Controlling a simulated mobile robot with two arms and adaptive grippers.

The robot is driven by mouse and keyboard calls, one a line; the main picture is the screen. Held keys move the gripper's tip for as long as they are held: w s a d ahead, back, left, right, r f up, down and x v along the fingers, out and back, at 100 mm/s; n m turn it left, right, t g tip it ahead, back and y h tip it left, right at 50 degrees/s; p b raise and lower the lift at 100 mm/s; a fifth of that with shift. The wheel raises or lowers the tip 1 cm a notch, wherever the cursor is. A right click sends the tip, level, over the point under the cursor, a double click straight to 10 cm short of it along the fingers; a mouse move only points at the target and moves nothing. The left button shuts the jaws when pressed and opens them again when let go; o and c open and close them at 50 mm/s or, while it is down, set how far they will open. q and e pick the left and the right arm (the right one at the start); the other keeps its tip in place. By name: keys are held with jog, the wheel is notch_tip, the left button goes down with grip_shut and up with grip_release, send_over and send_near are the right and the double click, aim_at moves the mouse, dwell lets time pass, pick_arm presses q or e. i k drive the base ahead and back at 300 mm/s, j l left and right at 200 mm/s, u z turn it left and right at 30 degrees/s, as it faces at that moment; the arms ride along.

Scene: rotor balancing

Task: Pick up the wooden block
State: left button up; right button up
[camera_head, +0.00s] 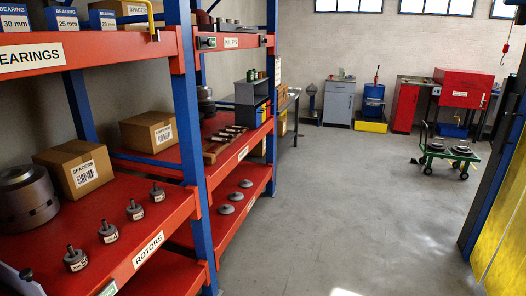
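I cannot make out a plain wooden block for certain. A brown wooden-looking piece (212,154) lies on the middle red shelf of the farther rack bay, with several dark and metallic shaft-like parts on or beside it. It is small and partly covered by these parts, so its full shape is unclear. Neither of my grippers shows in the head view.
A blue-posted rack with red shelves (150,225) fills the left side. It carries several small rotors (108,232) and cardboard boxes (74,168). The grey floor (330,200) is clear in the middle. A green cart (446,150) stands at right, near a yellow panel (505,220).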

aim_at(208, 159)
jog(key=i+l+u, duration=0.1)
jog(key=i, duration=1.55)
